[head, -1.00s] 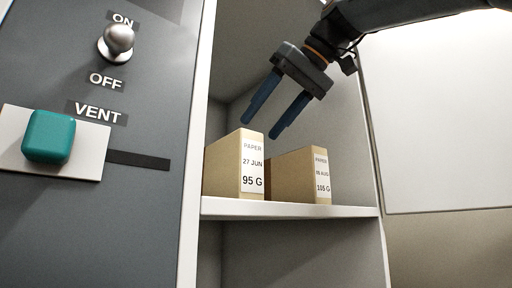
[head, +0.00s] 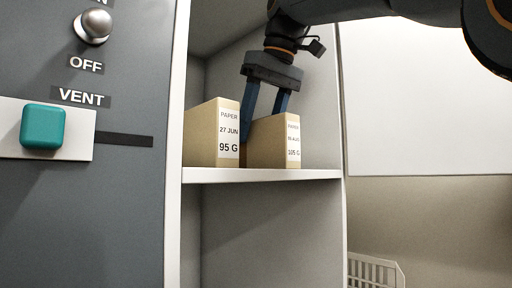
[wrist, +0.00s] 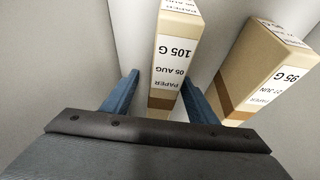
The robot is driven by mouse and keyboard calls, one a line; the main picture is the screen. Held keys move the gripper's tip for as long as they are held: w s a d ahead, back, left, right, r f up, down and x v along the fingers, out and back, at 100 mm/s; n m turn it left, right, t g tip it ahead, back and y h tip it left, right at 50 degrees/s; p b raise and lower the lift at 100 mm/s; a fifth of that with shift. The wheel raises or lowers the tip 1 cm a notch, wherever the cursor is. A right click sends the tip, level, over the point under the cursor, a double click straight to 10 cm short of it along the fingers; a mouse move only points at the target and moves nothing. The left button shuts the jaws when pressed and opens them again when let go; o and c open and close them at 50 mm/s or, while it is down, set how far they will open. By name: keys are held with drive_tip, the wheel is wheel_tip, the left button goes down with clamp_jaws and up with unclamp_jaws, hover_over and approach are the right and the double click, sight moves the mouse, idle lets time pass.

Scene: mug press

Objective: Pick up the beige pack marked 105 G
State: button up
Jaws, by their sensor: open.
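The beige pack marked 105 G (head: 268,142) stands upright on the white shelf (head: 262,175), right of the taller beige pack marked 95 G (head: 203,135). My gripper (head: 263,128) points down at the 105 G pack and is open, with nothing held. In the head view the left finger's tip is partly hidden near the gap between the packs. In the wrist view the 105 G pack (wrist: 173,60) lies between and ahead of the two blue fingers (wrist: 158,88). The 95 G pack (wrist: 262,70) is to the right, outside the right finger.
A grey panel at left bears a silver knob (head: 93,27) and a teal button (head: 43,126). A white basket (head: 374,271) is at lower right. The shelf space right of the packs is clear.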

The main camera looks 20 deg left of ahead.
sight(253, 150)
drive_tip(key=shift+s+p+x, duration=0.2)
drive_tip(key=shift+x, duration=1)
drive_tip(key=shift+s+p+x, duration=0.15)
drive_tip(key=shift+p+x, duration=0.05)
drive_tip(key=shift+x, duration=1)
drive_tip(key=shift+d+f, duration=0.1)
drive_tip(key=shift+c, duration=0.4)
clamp_jaws()
